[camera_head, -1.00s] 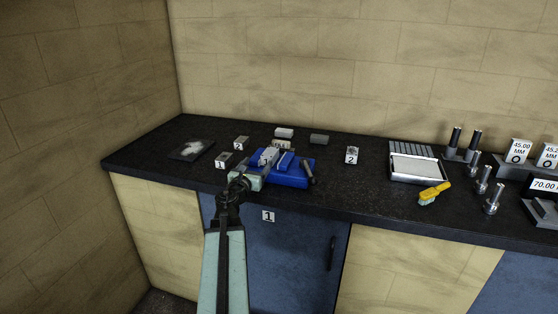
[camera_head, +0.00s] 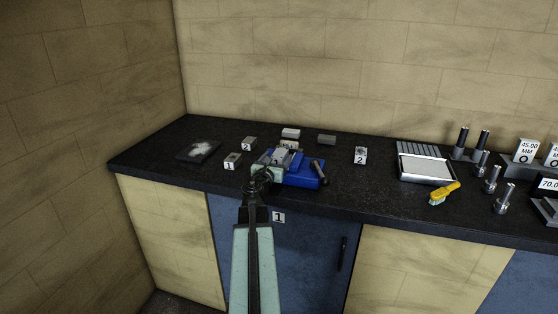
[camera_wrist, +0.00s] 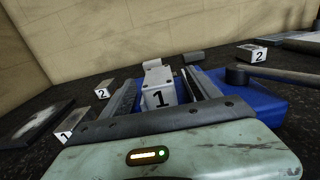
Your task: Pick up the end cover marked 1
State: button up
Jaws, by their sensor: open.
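A pale metal piece with holes and a label marked 1 (camera_wrist: 158,96) sits at the blue vise (camera_wrist: 252,103), which also shows in the head view (camera_head: 306,178). My gripper (camera_wrist: 163,78) is open, with one finger on each side of this piece; I cannot tell whether they touch it. In the head view my gripper (camera_head: 283,160) is over the vise and hides most of the piece. A second, smaller grey block marked 1 (camera_head: 232,160) stands on the bench left of the vise, also in the wrist view (camera_wrist: 69,134). I cannot tell which is the end cover.
Blocks marked 2 stand behind left (camera_head: 249,143) and right (camera_head: 361,155) of the vise. A white-topped tray (camera_head: 426,169), a yellow brush (camera_head: 444,193) and metal posts (camera_head: 492,178) are farther right. A dark plate (camera_head: 200,151) lies left.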

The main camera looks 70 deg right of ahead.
aim_at(280, 152)
jog(key=d, duration=0.5)
jog(key=shift+w+d+f+b, duration=0.25)
jog(key=shift+d+f+b, duration=0.05)
jog(key=shift+d, duration=0.05)
jog(key=shift+w+a, duration=0.2)
grip_shut()
